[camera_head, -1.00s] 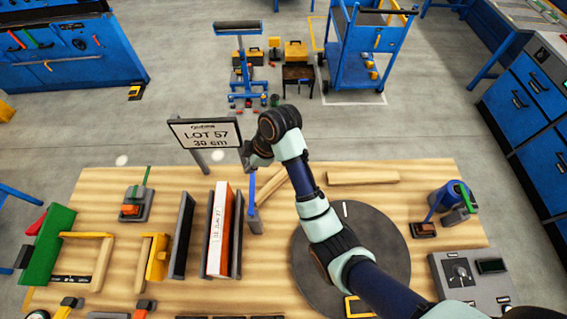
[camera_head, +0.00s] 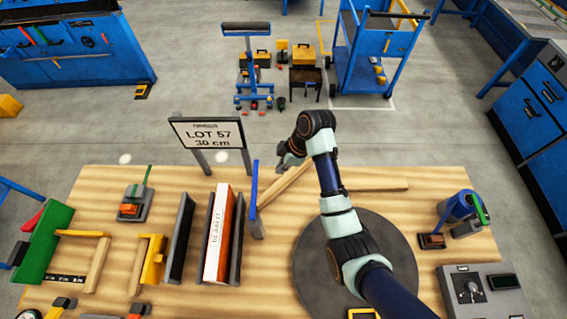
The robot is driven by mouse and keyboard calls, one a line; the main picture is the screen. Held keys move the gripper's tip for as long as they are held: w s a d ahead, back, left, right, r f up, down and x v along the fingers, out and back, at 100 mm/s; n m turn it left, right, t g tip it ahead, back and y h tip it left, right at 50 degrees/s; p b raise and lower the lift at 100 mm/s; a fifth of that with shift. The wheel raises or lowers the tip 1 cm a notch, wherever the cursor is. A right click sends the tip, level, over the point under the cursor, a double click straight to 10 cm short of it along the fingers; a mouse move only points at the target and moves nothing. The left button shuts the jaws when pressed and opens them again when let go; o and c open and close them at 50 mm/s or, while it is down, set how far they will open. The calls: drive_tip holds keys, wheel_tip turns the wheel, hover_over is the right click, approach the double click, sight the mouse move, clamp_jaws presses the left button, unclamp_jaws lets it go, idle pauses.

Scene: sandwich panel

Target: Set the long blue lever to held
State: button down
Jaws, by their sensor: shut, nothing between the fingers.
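A long blue lever (camera_head: 254,185) stands nearly upright on a grey post (camera_head: 257,226), right of the upright panels on the bench. My gripper (camera_head: 283,161) is to the right of the lever's top, over the back of the bench, with a small gap between them in the picture. The gripper is shut and empty; its fingertips are small and partly hidden by the wrist. No held mark can be read.
A sign reading LOT 57, 30 cm (camera_head: 208,133) stands behind the lever. A white-and-orange panel (camera_head: 218,235) stands between dark plates at left. Wooden strips (camera_head: 284,186) lie under my gripper. A round dark disc (camera_head: 388,240) lies under my arm. A knob box (camera_head: 470,290) is front right.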

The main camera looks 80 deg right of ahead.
sight(255, 190)
drive_tip(key=w+a+f, duration=0.1)
drive_tip(key=w+f, duration=0.2)
drive_tip(key=w, duration=0.2)
drive_tip(key=shift+w+f+p, duration=0.25)
drive_tip(key=shift+f+p, duration=0.05)
drive_tip(key=shift+f, duration=0.1)
drive_tip(key=shift+w+a, duration=0.1)
